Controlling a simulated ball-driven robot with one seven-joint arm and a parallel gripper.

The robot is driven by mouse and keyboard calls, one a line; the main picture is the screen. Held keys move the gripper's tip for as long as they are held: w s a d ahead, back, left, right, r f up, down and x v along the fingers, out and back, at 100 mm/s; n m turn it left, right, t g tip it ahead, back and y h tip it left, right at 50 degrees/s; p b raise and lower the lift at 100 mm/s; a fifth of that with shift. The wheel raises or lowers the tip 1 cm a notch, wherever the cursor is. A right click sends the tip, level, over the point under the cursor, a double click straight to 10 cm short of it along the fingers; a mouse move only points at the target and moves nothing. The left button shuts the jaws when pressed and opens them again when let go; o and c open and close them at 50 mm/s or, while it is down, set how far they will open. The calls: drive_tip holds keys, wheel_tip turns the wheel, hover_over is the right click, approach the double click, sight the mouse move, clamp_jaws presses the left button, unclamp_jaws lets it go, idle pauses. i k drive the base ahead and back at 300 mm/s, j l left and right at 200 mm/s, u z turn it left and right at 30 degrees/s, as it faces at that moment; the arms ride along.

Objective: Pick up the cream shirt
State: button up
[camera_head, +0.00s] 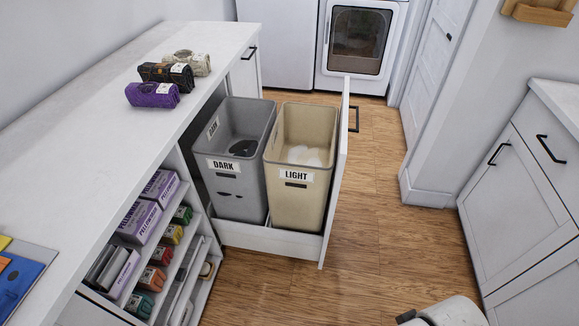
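A cream patterned rolled bundle, which looks like the cream shirt (200,66), lies on the white countertop (100,108) toward its far end. A black rolled bundle with a gold pattern (165,74) lies just in front of it and hides part of its near side. A purple rolled bundle (152,95) lies nearest in this row. My gripper's fingers are not in view. A rounded pale grey part at the bottom right edge looks like part of my arm, well away from the bundles.
A pulled-out drawer holds a grey DARK bin (228,190) and a beige LIGHT bin (297,205), both with cloth inside. Its white front panel (336,180) juts over the floor. Open shelves (168,250) hold boxes and rolls. Wood floor (390,230) is clear before the right cabinets (520,190).

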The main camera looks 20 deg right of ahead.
sight(200, 63)
drive_tip(key=i+l+u, duration=0.1)
drive_tip(key=i+l, duration=0.15)
drive_tip(key=i+l+u, duration=0.1)
drive_tip(key=i+l, duration=0.15)
drive_tip(key=l, duration=0.25)
drive_tip(key=i+l+u, duration=0.1)
drive_tip(key=l, duration=0.3)
drive_tip(key=i+l+u, duration=0.1)
drive_tip(key=i+l, duration=0.25)
drive_tip(key=l, duration=0.05)
